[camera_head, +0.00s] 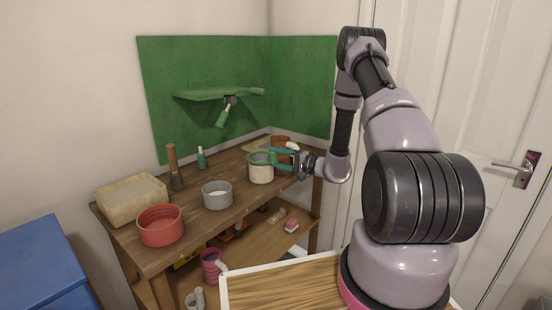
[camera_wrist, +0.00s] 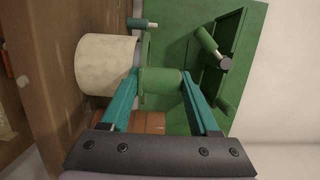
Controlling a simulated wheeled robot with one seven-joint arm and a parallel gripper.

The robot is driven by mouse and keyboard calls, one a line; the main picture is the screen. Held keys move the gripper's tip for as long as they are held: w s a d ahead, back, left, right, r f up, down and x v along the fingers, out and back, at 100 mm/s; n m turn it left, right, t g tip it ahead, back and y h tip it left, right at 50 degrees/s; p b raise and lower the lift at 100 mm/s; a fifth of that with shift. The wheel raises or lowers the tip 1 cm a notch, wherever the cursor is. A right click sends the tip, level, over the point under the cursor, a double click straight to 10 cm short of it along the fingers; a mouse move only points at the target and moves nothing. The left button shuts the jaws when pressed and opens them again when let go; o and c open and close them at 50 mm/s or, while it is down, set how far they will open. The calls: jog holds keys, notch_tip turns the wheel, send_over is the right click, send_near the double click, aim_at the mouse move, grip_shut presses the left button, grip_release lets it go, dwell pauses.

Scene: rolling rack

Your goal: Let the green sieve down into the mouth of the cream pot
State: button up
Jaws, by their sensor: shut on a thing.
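The cream pot (camera_head: 261,174) stands upright on the wooden bench top, toward its right end. It also shows in the wrist view (camera_wrist: 103,65). The green sieve (camera_head: 259,158) is at the pot's mouth, its rim showing at the top edge; in the wrist view its green rim (camera_wrist: 146,48) lies right along the mouth. How deep it sits inside is hidden. My gripper (camera_head: 283,159), with teal fingers, is beside the pot on the right and shut on the sieve's green handle (camera_wrist: 161,84).
A brown pot (camera_head: 279,143) stands close behind the cream pot. A grey pot (camera_head: 217,197), red pot (camera_head: 160,228), wooden tray (camera_head: 130,200), wooden-handled tool (camera_head: 172,166) and small green bottle (camera_head: 201,159) stand to the left.

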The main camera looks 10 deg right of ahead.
jog(key=o, duration=1.5)
jog(key=shift+s+f, duration=0.1)
jog(key=v, duration=1)
jog(key=shift+s+d, duration=0.2)
jog(key=shift+d, duration=0.05)
jog(key=shift+r, duration=0.2)
